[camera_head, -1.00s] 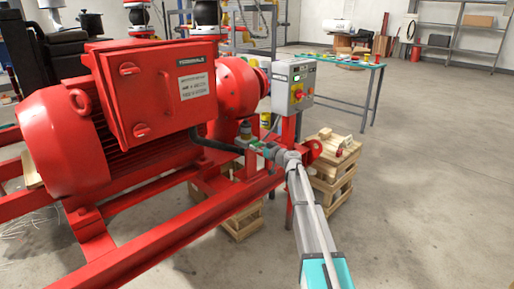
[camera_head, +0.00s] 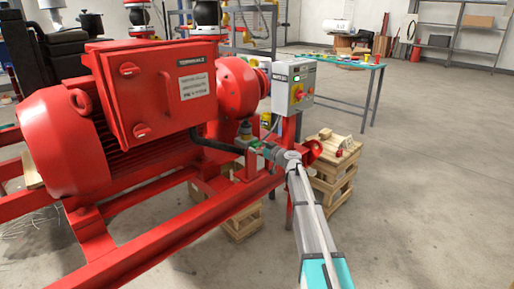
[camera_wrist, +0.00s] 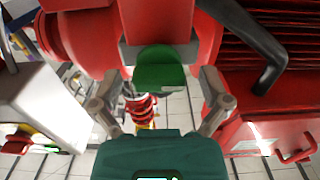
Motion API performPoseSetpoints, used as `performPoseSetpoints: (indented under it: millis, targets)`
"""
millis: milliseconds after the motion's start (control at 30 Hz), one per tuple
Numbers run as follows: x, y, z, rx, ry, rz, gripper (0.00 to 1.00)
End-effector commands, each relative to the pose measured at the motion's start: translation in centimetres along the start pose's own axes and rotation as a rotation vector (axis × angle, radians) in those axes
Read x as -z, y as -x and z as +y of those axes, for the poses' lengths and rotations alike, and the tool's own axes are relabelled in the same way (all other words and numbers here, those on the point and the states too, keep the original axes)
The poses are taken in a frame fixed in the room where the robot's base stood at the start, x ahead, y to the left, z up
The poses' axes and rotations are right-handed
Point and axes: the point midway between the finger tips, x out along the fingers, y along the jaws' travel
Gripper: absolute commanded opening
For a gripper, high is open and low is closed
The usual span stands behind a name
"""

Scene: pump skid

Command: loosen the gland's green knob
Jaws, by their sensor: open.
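The gland's green knob (camera_wrist: 158,68) is in the upper middle of the wrist view, against red metal. My gripper (camera_wrist: 160,56) is open, with one grey fingertip on each side of the knob. I cannot tell whether either fingertip touches it. In the head view my gripper (camera_head: 262,149) is beside the red pump frame, just below the grey control box. The knob cannot be made out clearly there, as my wrist and gripper crowd that spot.
Wooden crates (camera_head: 330,180) stand to the right. The floor at the right is clear.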

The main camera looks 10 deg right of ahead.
Motion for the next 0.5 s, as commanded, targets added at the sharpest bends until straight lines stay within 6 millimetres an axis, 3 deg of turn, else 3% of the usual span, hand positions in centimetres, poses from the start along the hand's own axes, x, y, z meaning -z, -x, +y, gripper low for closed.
performPoseSetpoints:
  millis: [267, 500]
  targets:
    - [0.0, 0.1, 0.0, -0.001, 0.000, 0.000, 0.97]
    - [0.0, 1.6, 0.0, -0.002, 0.000, 0.000, 0.97]
